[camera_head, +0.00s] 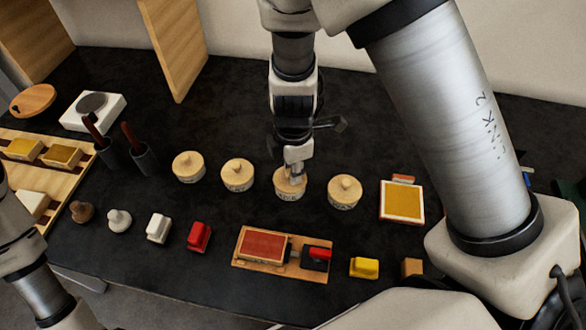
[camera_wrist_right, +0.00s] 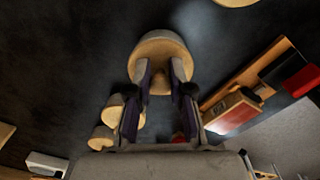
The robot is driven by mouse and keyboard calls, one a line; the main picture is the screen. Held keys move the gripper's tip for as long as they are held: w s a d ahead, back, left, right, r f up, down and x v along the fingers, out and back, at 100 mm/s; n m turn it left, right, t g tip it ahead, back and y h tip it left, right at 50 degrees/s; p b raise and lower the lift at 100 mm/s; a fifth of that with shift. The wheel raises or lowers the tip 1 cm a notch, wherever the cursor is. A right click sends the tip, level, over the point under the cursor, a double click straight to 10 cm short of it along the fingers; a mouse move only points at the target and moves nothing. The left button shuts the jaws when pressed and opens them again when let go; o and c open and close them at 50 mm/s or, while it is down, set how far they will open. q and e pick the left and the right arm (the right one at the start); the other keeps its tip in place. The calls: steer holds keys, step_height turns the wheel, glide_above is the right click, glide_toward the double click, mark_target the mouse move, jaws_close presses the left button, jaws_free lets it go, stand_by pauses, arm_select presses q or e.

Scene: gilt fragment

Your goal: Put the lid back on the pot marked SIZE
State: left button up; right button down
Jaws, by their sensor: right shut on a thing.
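Several small round wooden pots with knobbed tops stand in a row across the dark table in the head view: a far left one (camera_head: 188,167), a second (camera_head: 237,176), a third (camera_head: 289,190) and a right one (camera_head: 344,192). Dark lettering shows on their fronts, too small to read surely. My right gripper (camera_head: 294,168) points down at the third pot, shut on the knob of its lid. The right wrist view shows the fingers (camera_wrist_right: 160,78) on either side of the knob, over the round lid (camera_wrist_right: 162,45). I cannot tell whether the lid is seated or slightly raised. My left gripper is out of view.
In front lie a wooden tray (camera_head: 238,262) with a red pad, a red block (camera_head: 199,236), a white block (camera_head: 158,228) and a yellow block (camera_head: 364,268). A framed yellow pad (camera_head: 402,203) lies right of the pots. Dark cups (camera_head: 146,160) stand left. Behind the pots is clear.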

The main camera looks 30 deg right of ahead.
steer(key=shift+f+b, duration=0.2)
steer(key=shift+b, duration=0.85)
stand_by(1.4)
steer(key=shift+c, duration=2.4)
jaws_free()
steer(key=shift+r+p, duration=2.5)
steer(key=shift+r, duration=1.1)
jaws_close()
